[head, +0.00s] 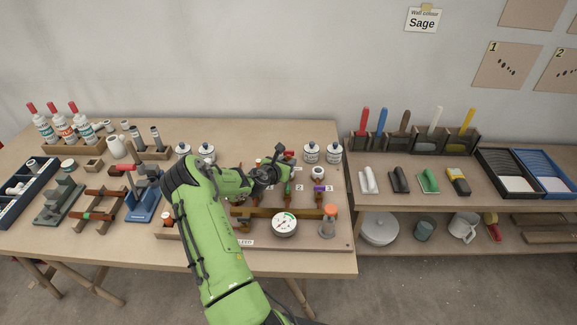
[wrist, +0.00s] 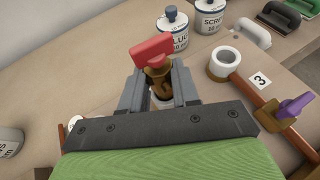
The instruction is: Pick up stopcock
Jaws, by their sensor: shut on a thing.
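The stopcock (wrist: 152,47) has a brass body and a red handle, which points up and slightly toward the camera's upper left in the wrist view. My gripper (wrist: 157,84) is shut on its brass body, with one grey finger on each side. A white ring or pipe end (wrist: 161,104) shows just below the brass, partly hidden by my gripper. I cannot tell whether the stopcock is seated in it or clear of it. In the head view my gripper (head: 284,170) is over the back of the pipe board, and the stopcock is mostly hidden.
A purple-handled valve (wrist: 293,108) on a copper pipe stands right of my gripper, by the label 3 (wrist: 261,80). Two labelled jars (head: 311,153) stand behind. A pressure gauge (head: 284,225) is at the board's front. Bottles (head: 60,122) and a blue vice (head: 142,198) are left.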

